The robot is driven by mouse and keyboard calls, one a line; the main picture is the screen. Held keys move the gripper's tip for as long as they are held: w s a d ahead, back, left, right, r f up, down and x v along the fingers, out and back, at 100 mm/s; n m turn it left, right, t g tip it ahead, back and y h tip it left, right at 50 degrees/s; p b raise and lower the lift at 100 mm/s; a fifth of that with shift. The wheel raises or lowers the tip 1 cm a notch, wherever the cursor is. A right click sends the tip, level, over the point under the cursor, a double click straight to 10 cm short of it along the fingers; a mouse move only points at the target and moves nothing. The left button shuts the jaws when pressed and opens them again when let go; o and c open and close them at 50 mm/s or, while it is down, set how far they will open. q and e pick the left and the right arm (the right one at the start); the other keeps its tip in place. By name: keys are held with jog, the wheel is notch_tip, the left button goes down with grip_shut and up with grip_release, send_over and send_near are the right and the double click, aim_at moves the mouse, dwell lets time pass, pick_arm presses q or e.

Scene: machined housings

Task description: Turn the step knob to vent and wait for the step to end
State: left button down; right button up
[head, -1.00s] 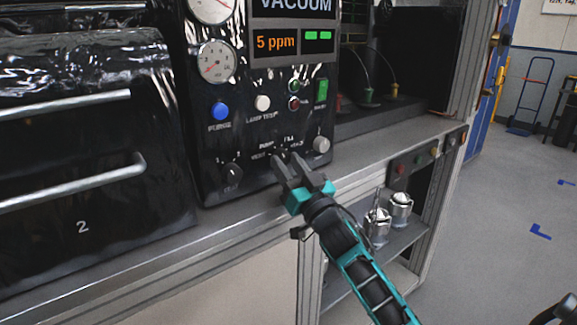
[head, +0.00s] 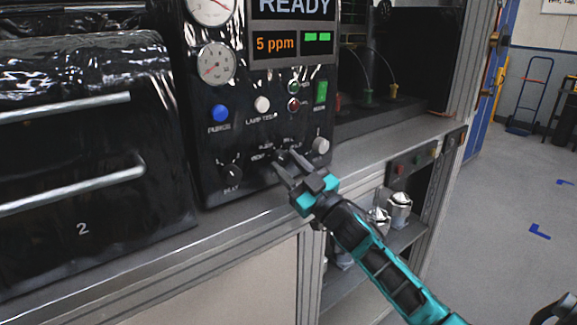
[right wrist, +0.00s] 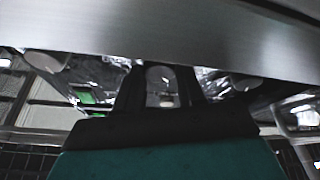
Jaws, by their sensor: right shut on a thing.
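My right gripper (head: 286,161) is at the lower part of the black control panel (head: 212,130), its fingers closed around the step knob among small printed labels. The knob is hidden behind the fingers in the head view, so I cannot read its pointer. In the right wrist view, the two dark fingers (right wrist: 160,88) stand on either side of a pale, rounded piece. The panel display (head: 293,8) reads READY, with 5 ppm below it.
A second dark knob (head: 232,174) sits left of my gripper and a pale knob (head: 320,145) to its right. A blue purge button (head: 220,113) and a white lamp test button (head: 262,104) are above. A grey bench edge (head: 240,216) runs below the panel.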

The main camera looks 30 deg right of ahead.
jog(key=shift+d+n+g+y+p, duration=0.15)
jog(key=shift+n+g+y, duration=0.4)
jog(key=shift+n, duration=0.85)
jog(key=shift+d+n+g+y+p, duration=0.15)
jog(key=shift+n+y, duration=0.7)
jog(key=shift+n, duration=0.55)
jog(key=shift+a, duration=0.1)
jog(key=o, duration=1)
jog(key=shift+o, duration=0.2)
jog(key=b+v, duration=0.1)
jog(key=v, duration=1.2)
